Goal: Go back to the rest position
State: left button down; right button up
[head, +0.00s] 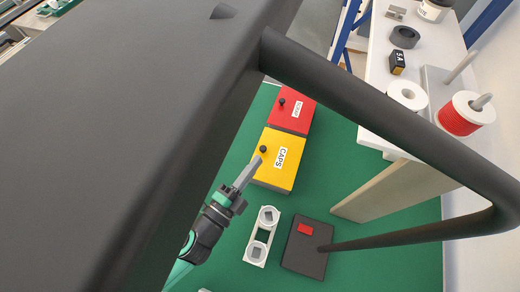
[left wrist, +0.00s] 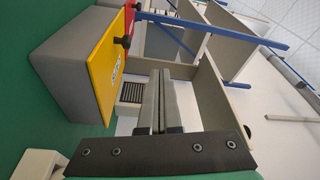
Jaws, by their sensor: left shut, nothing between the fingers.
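My left gripper (head: 250,170) is shut with nothing between its fingers. In the head view its tips are just in front of the yellow box (head: 278,172) labelled CAPS, near that box's black knob. In the left wrist view the two fingers (left wrist: 156,100) lie side by side, with the yellow-lidded box (left wrist: 105,60) to their left. My right gripper is not in view. A large dark shape covers much of the left of the head view and hides what lies behind it.
A red box (head: 291,110) stands behind the yellow one. A white holder with two round sockets (head: 262,235) and a dark box with a red button (head: 306,248) sit on the green mat (head: 345,180). A white shelf (head: 385,70) at right carries spools (head: 466,113).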

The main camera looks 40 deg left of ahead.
pick_arm(q)
jog(key=s, duration=0.1)
jog(key=s+b, duration=0.1)
jog(key=s+d+f, duration=0.1)
jog(key=shift+s+d, duration=0.1)
jog(key=shift+s, duration=0.15)
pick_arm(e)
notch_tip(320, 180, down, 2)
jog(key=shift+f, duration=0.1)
pick_arm(q)
jog(key=shift+r, duration=0.1)
